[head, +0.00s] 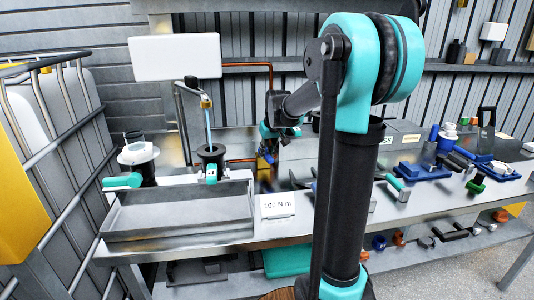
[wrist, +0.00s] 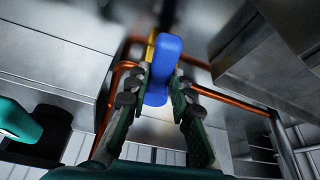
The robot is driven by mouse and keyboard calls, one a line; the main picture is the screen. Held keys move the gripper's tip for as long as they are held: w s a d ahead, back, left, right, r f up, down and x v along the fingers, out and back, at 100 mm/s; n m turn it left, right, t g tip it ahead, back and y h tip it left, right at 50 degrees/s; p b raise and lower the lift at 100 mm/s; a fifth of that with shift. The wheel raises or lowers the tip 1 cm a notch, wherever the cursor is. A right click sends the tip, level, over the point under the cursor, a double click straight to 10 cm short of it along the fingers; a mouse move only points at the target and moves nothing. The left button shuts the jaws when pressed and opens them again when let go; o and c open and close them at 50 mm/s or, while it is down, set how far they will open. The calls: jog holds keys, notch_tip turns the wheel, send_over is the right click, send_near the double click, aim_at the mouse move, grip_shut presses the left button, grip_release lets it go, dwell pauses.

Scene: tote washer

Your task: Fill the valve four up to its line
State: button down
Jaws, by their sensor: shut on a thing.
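My gripper (head: 268,150) is at the back of the bench, partly hidden by my own arm. In the wrist view its fingers (wrist: 161,78) are shut on a blue handle (wrist: 166,58) in front of copper pipework. A brass-coloured spout (head: 206,102) stands over a black vessel (head: 211,156) with a teal mark on its front. A thin light-blue stream (head: 208,128) runs from the spout down to the vessel. The liquid level and any fill line cannot be made out. I see no readable number on the valve.
A grey metal tray (head: 180,215) and a "100 N m" card (head: 278,205) are at the bench front. A white-topped fitting (head: 138,153) stands left of the vessel. A caged white tank (head: 50,130) borders the left. Blue fixtures (head: 425,170) crowd the right.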

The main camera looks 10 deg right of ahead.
jog(key=c, duration=1.3)
grip_release()
jog(key=shift+r, duration=0.1)
jog(key=v, duration=1.1)
jog(key=shift+s+r, duration=0.2)
jog(key=shift+r, duration=0.15)
